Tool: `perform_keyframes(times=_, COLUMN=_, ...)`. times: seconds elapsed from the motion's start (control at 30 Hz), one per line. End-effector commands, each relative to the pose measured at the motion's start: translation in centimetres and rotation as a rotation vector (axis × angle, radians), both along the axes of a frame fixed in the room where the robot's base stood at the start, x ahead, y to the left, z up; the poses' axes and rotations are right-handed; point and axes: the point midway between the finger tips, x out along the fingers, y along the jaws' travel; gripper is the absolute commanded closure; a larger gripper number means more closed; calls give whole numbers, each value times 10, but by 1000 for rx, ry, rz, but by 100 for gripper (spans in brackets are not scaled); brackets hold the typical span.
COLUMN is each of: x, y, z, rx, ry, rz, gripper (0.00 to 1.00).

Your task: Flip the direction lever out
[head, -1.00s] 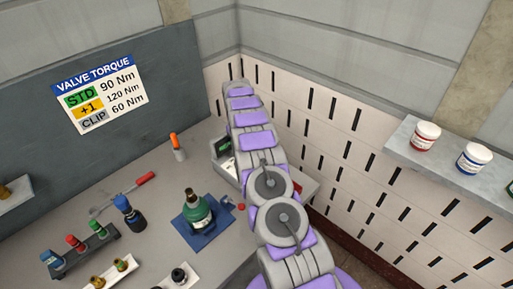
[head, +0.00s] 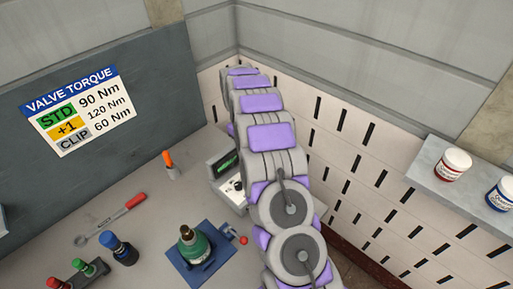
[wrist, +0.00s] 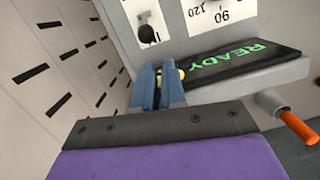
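The tester box (head: 226,176) with a lit green display stands at the back right of the bench in the head view, partly behind my arm. In the wrist view its screen (wrist: 245,60) reads READY, below a white dial plate (wrist: 220,14). A dark round-ended knob or lever (wrist: 147,33) stands out from the panel beside the dial; I cannot tell whether it is the direction lever. My gripper (wrist: 159,72) has its two blue fingers close together, just below that knob. A small yellow and dark part (wrist: 182,74) shows beside the right finger. The arm hides my gripper in the head view.
A green valve (head: 194,244) sits in a blue fixture with a red knob (head: 244,240) left of my arm. A torque wrench (head: 110,221), an orange-tipped tool (head: 169,165) and sockets are on the bench. A slotted wall (head: 345,130) is close on the right.

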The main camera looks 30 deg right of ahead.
Motion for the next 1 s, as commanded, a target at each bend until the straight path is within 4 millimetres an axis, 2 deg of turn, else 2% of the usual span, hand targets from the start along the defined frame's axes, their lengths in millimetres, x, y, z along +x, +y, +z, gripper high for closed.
perform_keyframes(times=0.03, x=73, y=11, z=54, rx=-34, ry=-298, rz=25, gripper=74)
perform_keyframes(times=0.07, x=72, y=11, z=58, rx=-35, ry=-302, rz=25, gripper=78)
perform_keyframes(times=0.17, x=66, y=11, z=69, rx=-38, ry=-309, rz=26, gripper=77)
perform_keyframes(times=0.2, x=66, y=11, z=74, rx=-38, ry=-314, rz=26, gripper=65)
perform_keyframes(times=0.23, x=66, y=11, z=77, rx=-39, ry=-314, rz=26, gripper=59)
perform_keyframes(times=0.37, x=61, y=7, z=79, rx=-35, ry=-300, rz=23, gripper=59)
perform_keyframes(times=0.6, x=56, y=-12, z=83, rx=-17, ry=-283, rz=16, gripper=59)
perform_keyframes(times=0.77, x=54, y=-14, z=85, rx=-14, ry=-278, rz=14, gripper=59)
perform_keyframes(times=1.0, x=53, y=-8, z=85, rx=-19, ry=-275, rz=17, gripper=59)
